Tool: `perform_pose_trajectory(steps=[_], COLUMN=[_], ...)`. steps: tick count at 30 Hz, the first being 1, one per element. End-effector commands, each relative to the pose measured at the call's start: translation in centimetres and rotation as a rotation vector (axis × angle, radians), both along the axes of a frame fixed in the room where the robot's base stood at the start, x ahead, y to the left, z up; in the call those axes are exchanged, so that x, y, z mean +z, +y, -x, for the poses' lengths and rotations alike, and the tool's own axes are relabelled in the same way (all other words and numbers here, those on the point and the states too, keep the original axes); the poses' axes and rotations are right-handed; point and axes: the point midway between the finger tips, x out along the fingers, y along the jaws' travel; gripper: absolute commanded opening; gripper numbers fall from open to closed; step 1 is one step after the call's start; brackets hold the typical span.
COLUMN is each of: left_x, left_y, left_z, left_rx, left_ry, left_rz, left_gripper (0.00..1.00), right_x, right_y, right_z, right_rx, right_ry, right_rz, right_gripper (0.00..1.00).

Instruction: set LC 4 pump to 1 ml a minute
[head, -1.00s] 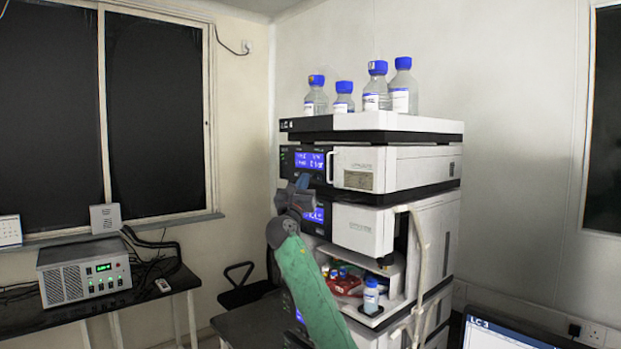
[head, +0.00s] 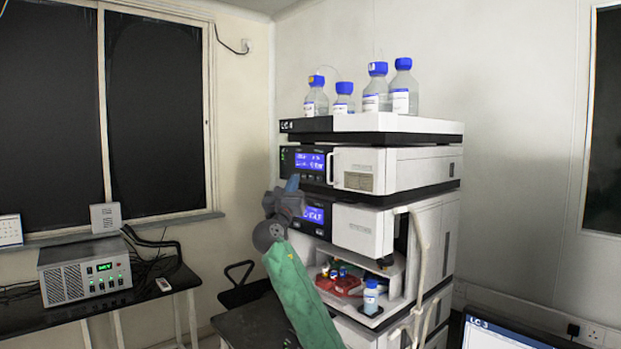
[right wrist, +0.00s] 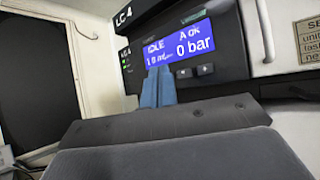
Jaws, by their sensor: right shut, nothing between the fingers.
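The LC 4 stack (head: 345,124) stands at the centre of the head view. Its upper module has a lit blue pump display (head: 310,161). In the right wrist view the pump display (right wrist: 188,50) reads "IDLE", "A OK" and "0 bar", with a flow line that looks like 1.0 mL, its end unclear. Two arrow buttons (right wrist: 195,71) sit below it. My right gripper (head: 293,182) is shut and empty, left of the stack's front. Its blue fingertips (right wrist: 158,88) overlap the display's lower edge in the wrist view; I see no clear contact. My left gripper is out of view.
A second module with a blue display (head: 314,214) sits below. Blue-capped bottles (head: 376,88) stand on top. A white handle (head: 330,167) juts out right of the pump display. A bench unit (head: 85,275) stands at left, a monitor (head: 500,335) at lower right.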

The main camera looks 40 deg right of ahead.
Motion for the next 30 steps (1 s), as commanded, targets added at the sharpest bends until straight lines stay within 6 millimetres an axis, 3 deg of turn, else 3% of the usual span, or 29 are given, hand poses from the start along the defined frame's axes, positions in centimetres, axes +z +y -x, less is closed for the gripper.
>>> perform_pose_trajectory(steps=[9,30], left_x=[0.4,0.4], left_y=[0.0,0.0], left_z=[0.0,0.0], left_rx=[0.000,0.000], left_ry=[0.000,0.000], left_rz=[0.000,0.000], left_gripper=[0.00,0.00], right_x=[0.0,0.0], right_y=[2.1,2.1], right_z=[0.1,0.2], right_rx=[0.001,0.000], right_ry=[0.000,0.000], right_rz=[-0.001,0.000], right_gripper=[0.00,0.00])
